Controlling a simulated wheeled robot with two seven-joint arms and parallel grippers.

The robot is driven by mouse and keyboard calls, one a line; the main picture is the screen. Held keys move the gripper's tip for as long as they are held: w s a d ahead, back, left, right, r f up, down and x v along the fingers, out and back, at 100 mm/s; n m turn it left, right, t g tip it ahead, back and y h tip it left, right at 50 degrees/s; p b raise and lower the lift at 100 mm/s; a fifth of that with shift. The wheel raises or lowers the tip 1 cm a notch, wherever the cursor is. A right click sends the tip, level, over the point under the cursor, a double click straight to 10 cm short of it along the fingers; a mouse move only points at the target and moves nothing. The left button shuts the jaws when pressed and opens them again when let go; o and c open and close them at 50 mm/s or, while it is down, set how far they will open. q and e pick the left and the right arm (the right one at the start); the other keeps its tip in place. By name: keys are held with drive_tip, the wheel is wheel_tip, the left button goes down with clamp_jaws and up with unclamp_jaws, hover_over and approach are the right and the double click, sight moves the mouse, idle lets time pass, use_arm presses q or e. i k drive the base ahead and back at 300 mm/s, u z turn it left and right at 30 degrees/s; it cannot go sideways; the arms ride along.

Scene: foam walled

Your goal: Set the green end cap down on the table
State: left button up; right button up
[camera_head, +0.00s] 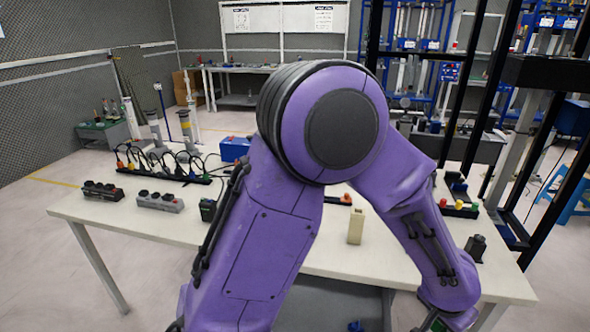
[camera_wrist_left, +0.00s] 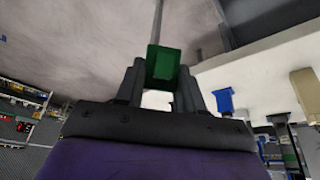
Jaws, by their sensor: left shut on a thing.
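My left gripper (camera_wrist_left: 161,85) is shut on the green end cap (camera_wrist_left: 164,62), which sticks out between the two dark fingers in the left wrist view. In the head view my purple left arm crosses the middle, and its wrist hangs down at the lower right, by the front edge of the white table (camera_head: 110,219). A bit of green shows there at the bottom edge; the fingers are mostly cut off. Whether the cap touches anything cannot be told, but no contact shows in the wrist view. My right gripper is not in view.
On the table stand a beige block (camera_head: 356,227), a small black part (camera_head: 476,247), grey socket blocks (camera_head: 160,201), a row of plugs with cables (camera_head: 165,172), and a holder with coloured parts (camera_head: 459,208). Bare tabletop shows between the beige block and black part. Black posts rise at right.

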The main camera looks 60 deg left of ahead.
sight(333, 221)
drive_tip(key=u, duration=0.75)
drive_tip(key=i, duration=0.85)
drive_tip(key=u, duration=0.9)
